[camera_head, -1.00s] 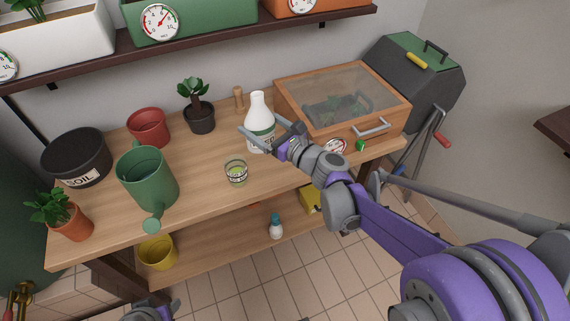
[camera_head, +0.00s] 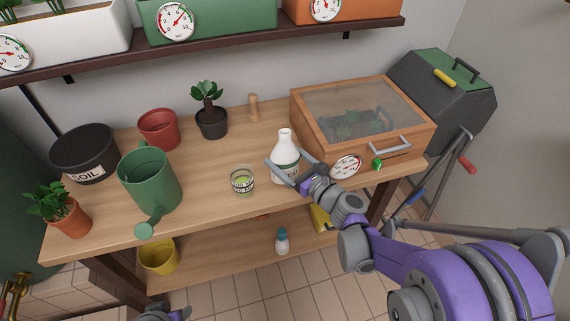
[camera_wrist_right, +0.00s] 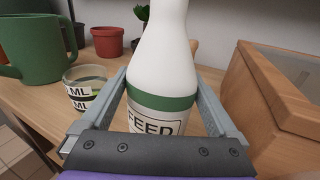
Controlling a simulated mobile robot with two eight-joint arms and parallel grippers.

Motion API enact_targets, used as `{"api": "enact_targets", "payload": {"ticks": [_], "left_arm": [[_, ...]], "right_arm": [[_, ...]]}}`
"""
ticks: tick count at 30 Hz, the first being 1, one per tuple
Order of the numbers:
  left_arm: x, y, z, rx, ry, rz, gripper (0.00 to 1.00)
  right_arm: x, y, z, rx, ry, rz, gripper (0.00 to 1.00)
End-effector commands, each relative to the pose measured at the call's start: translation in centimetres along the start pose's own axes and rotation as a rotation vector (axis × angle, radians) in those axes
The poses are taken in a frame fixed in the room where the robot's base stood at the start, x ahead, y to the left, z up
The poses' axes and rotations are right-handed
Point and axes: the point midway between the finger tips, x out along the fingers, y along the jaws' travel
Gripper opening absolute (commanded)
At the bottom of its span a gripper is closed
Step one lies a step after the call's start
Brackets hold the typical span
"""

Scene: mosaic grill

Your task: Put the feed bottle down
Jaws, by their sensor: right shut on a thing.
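The white feed bottle (camera_head: 285,147) with a green band and a FEED label is upright over the front part of the bench (camera_head: 215,200), between the measuring glass and the wooden box. My right gripper (camera_head: 291,172) is shut on the bottle, one finger on each side. In the right wrist view the bottle (camera_wrist_right: 158,75) stands between both fingers, its top cut off. Its base is hidden behind the gripper, so I cannot tell whether it touches the bench. My left gripper (camera_head: 170,314) is only partly in view at the bottom edge; its jaws are unclear.
A measuring glass (camera_head: 242,181) stands just left of the bottle. A wooden box with a clear lid (camera_head: 318,135) and a dial (camera_head: 346,167) are to the right. A green watering can (camera_head: 150,182), red pot (camera_head: 158,130) and potted plant (camera_head: 212,124) stand left.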

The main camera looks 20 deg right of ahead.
Motion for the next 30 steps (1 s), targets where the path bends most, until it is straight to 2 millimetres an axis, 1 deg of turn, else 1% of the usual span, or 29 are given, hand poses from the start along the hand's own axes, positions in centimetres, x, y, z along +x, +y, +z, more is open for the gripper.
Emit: {"api": "enact_targets", "payload": {"ticks": [1, 4, 11, 15, 16, 17, 23, 26, 28, 30], "left_arm": [[0.4, 0.0, 0.2, 0.0, -0.001, 0.0, 0.5], [0.7, 0.0, 0.3, 0.0, -0.002, 0.0, 0.5], [0.6, 0.0, 0.3, 0.0, -0.002, 0.0, 0.5], [0.9, 0.0, 0.4, 0.0, -0.003, 0.0, 0.5], [0.9, 0.0, 0.4, 0.0, -0.003, 0.0, 0.5], [0.9, 0.0, 0.4, 0.0, -0.003, 0.0, 0.5], [0.8, 0.0, 0.4, 0.0, -0.003, 0.0, 0.5], [0.5, 0.0, 0.2, 0.0, -0.002, 0.0, 0.5], [0.5, 0.0, 0.2, 0.0, -0.002, 0.0, 0.5], [0.6, 0.0, 0.3, 0.0, -0.002, 0.0, 0.5]], "right_arm": [[0.1, 0.0, -1.0, 0.001, 0.0, 0.001, 0.0], [0.1, 0.0, -2.1, 0.001, 0.0, 0.0, 0.0], [0.0, 0.0, -2.0, 0.001, -0.001, 0.0, 0.0], [0.0, 0.0, -2.4, 0.001, 0.0, 0.0, 0.0], [0.0, 0.0, -2.5, 0.0, 0.001, 0.0, 0.97], [0.0, 0.0, -2.4, 0.0, 0.0, 0.0, 1.0], [0.0, 0.0, -2.4, 0.0, 0.0, 0.0, 1.0], [0.0, 0.0, -2.0, 0.0, 0.0, 0.0, 1.0], [-0.6, -0.1, -2.0, -0.001, 0.0, -0.002, 1.0], [-1.8, -0.1, -2.0, -0.001, 0.0, -0.003, 1.0]]}}
